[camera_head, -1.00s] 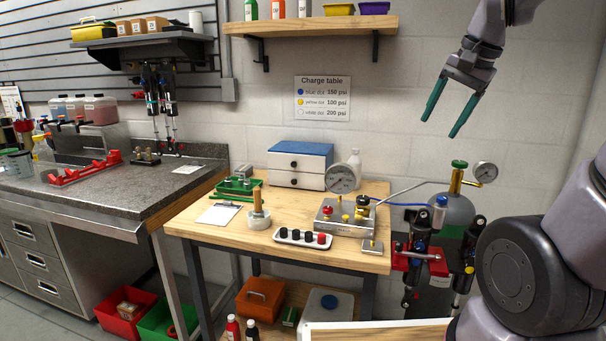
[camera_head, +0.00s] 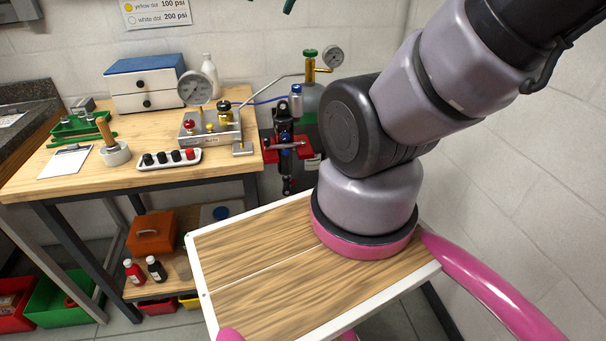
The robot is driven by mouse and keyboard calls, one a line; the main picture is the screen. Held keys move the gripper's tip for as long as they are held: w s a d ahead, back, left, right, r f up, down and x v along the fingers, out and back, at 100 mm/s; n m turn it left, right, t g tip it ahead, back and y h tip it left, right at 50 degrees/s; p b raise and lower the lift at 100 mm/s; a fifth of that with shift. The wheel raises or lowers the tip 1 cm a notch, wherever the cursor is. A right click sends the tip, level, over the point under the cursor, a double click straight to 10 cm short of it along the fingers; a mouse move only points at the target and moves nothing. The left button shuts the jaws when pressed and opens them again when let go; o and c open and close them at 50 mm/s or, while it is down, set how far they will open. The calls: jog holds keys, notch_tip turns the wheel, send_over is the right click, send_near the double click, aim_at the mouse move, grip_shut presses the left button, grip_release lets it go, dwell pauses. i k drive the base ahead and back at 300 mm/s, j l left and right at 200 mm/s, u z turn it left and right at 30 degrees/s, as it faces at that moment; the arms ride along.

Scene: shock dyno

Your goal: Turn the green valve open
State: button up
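The green valve (camera_head: 310,52) is a small green knob on the brass neck of a grey-green gas cylinder (camera_head: 312,103), standing behind the right end of the wooden workbench. A round gauge (camera_head: 332,56) sits just right of the valve, and a thin metal pipe runs left from the neck. Of my gripper, only a teal fingertip (camera_head: 289,5) shows at the top edge, above and slightly left of the valve and apart from it in the picture. The rest of the gripper is out of frame, so its opening is hidden.
The workbench (camera_head: 60,182) holds a gauge manifold (camera_head: 210,128), a tray of knobs (camera_head: 168,160) and a blue-topped drawer box (camera_head: 147,84). A shock absorber in a red clamp (camera_head: 287,147) stands in front of the cylinder. My arm fills the right side.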

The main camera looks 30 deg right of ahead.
aim_at(309, 53)
jog(key=i+l, duration=0.1)
jog(key=l, duration=0.4)
jog(key=i+l+z, duration=0.1)
jog(key=l, duration=0.35)
jog(key=i+l, duration=0.1)
jog(key=l, duration=0.4)
jog(key=z, duration=0.05)
